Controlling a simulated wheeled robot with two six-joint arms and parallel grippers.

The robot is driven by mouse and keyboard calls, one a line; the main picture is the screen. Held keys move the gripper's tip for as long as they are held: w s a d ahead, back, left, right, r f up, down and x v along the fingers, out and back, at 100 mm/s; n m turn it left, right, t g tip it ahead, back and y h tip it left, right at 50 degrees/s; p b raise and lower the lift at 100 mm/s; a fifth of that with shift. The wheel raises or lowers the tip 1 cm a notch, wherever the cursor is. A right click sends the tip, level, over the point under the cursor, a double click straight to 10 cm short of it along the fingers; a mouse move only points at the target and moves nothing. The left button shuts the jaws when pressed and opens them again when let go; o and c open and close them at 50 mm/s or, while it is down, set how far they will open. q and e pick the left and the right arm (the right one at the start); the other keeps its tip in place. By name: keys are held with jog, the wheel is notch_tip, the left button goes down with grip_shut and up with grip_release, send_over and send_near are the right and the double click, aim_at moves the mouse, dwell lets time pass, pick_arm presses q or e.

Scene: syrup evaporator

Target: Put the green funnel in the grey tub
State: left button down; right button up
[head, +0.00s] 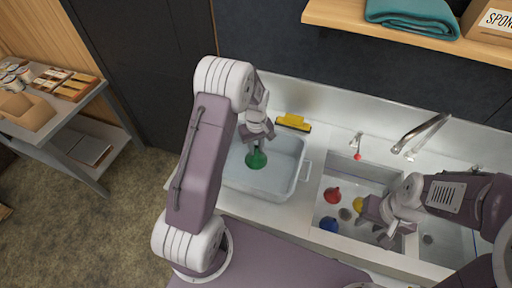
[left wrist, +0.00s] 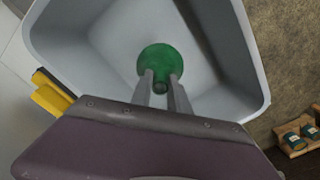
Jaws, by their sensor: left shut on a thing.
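The green funnel (head: 256,159) is in my left gripper (head: 257,141), which is shut on it. In the left wrist view the funnel (left wrist: 160,62) sits between the two fingertips (left wrist: 161,82), with the grey tub around and below it. The grey tub (head: 296,174) stands on the counter, and its walls (left wrist: 75,40) surround the funnel in the wrist view. I cannot tell whether the funnel touches the tub floor. My right gripper (head: 388,236) is over the sink at the right, and its fingers look apart and empty.
The sink basin (head: 357,158) right of the tub holds a red funnel (head: 332,195), a blue funnel (head: 328,224) and a yellow thing (head: 358,204). A yellow squeegee (head: 294,122) lies behind the tub. A faucet (head: 420,132) stands behind the sink. A shelf (head: 400,38) hangs above.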

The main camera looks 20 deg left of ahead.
aim_at(256, 159)
pick_arm(q)
notch_tip(256, 159, down, 6)
jog(key=b, duration=0.4)
jog(key=shift+s+f, duration=0.1)
jog(key=shift+f, duration=0.25)
jog(key=shift+s, duration=0.1)
jog(key=shift+f+b, duration=0.15)
jog(key=shift+b, duration=0.15)
jog(key=c, duration=0.7)
grip_release()
